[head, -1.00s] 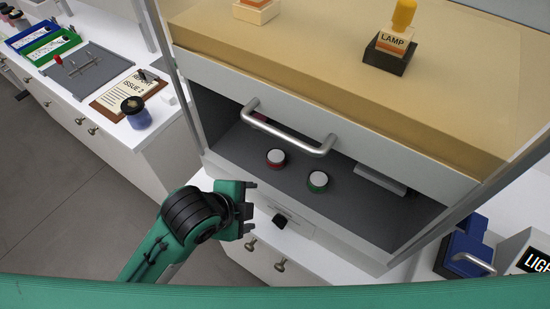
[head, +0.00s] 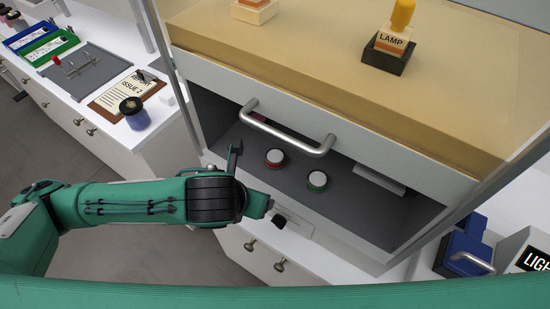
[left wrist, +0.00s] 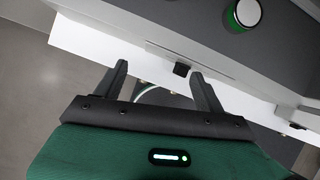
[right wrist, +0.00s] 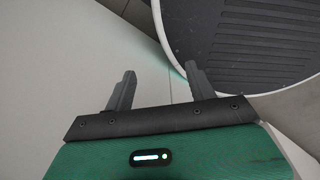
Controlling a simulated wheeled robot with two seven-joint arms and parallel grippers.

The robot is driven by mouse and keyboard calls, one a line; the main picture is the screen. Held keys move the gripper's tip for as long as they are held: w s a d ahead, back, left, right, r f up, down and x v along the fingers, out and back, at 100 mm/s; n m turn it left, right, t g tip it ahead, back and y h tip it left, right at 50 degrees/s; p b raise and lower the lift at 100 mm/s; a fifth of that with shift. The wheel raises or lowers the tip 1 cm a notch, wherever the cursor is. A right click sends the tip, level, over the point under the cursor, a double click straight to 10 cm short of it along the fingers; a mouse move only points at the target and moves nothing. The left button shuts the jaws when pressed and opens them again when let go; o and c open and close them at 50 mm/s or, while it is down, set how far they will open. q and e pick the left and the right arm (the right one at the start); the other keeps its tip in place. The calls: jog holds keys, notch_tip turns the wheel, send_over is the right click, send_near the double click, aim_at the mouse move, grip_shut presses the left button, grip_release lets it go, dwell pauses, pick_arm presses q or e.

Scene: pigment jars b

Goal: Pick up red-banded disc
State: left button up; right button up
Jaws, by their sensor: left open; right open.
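The red-banded disc (head: 274,158) has a white top and lies on the dark floor of the compartment under the tan-topped surface. A green-banded disc (head: 317,181) lies to its right; it also shows in the left wrist view (left wrist: 243,14). My left gripper (head: 254,177) is at the front edge of the compartment, left of and nearer than the red-banded disc. Its jaws are open and empty in the left wrist view (left wrist: 160,82), where the red-banded disc is not seen. My right gripper (right wrist: 156,85) is open and empty, away from the discs.
A silver bar handle (head: 290,130) crosses above the compartment opening. A grey block (head: 380,178) sits inside at right. A LAMP stamp (head: 391,42) stands on top.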

pick_arm(q)
jog(key=p, duration=0.4)
send_near(274, 157)
notch_tip(274, 157, down, 4)
jog(key=shift+d+f, duration=0.1)
jog(key=shift+d, duration=0.05)
jog(key=shift+w+d+p, duration=0.25)
jog(key=shift+w+p, duration=0.15)
jog(key=shift+w, duration=0.3)
jog(key=shift+w+d+f, duration=0.15)
jog(key=shift+w+f, duration=0.05)
jog(key=shift+w, duration=0.15)
jog(key=p+x, duration=0.1)
jog(key=x, duration=0.2)
jog(key=shift+w+f+p, duration=0.15)
jog(key=shift+f+p, duration=0.15)
jog(key=shift+w+d+f, duration=0.1)
jog(key=shift+w+f, duration=0.1)
jog(key=shift+f, duration=0.3)
jog(key=c, duration=1.1)
jog(key=shift+c, duration=0.2)
jog(key=shift+r, duration=0.2)
